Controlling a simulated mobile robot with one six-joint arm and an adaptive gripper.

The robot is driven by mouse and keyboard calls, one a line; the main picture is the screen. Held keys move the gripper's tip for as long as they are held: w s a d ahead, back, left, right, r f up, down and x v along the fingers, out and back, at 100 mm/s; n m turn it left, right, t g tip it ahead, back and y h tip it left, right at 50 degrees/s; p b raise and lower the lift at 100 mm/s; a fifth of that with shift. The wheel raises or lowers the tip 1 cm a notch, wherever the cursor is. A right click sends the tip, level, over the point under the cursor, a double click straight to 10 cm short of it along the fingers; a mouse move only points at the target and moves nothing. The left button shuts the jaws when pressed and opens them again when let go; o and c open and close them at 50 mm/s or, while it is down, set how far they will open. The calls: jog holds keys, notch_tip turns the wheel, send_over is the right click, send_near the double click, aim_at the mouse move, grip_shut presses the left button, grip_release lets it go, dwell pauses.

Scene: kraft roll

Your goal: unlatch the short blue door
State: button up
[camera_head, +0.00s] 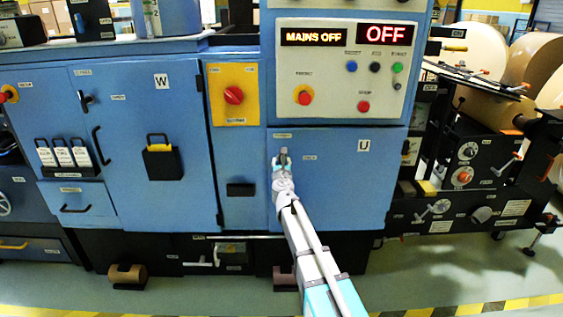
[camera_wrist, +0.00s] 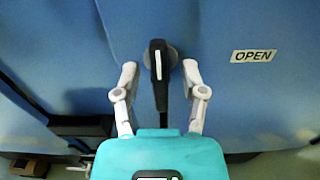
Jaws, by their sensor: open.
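The short blue door (camera_head: 345,185), marked U, is on the machine front below the control panel. It also fills the right of the wrist view (camera_wrist: 262,105). Its black latch handle (camera_wrist: 158,58) has a white stripe and a round base, and points down in the wrist view. My gripper (camera_head: 283,154) is at the door's upper left and hides most of the latch in the head view. In the wrist view my gripper (camera_wrist: 160,70) is open, one finger on each side of the handle. I cannot tell whether either finger touches it.
An OPEN label (camera_wrist: 254,56) is right of the latch. A taller blue door (camera_head: 150,200), marked W, is to the left. A yellow switch plate (camera_head: 233,94) is at upper left, and the control panel (camera_head: 345,70) above reads MAINS OFF. Machinery (camera_head: 465,180) stands to the right.

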jog(key=shift+w, duration=0.45)
grip_shut()
jog(key=shift+d+m, duration=0.1)
jog(key=shift+m, duration=0.6)
jog(key=m, duration=0.2)
jog(key=shift+d+m, duration=0.15)
jog(key=shift+m, duration=0.25)
jog(key=m, duration=0.4)
jog(key=m+b, duration=0.1)
jog(key=m, duration=0.4)
jog(key=f+m, duration=0.1)
jog(key=m, duration=0.3)
jog(key=shift+d+f+m, duration=0.1)
jog(key=shift+d+m, duration=0.25)
jog(key=shift+m, duration=0.05)
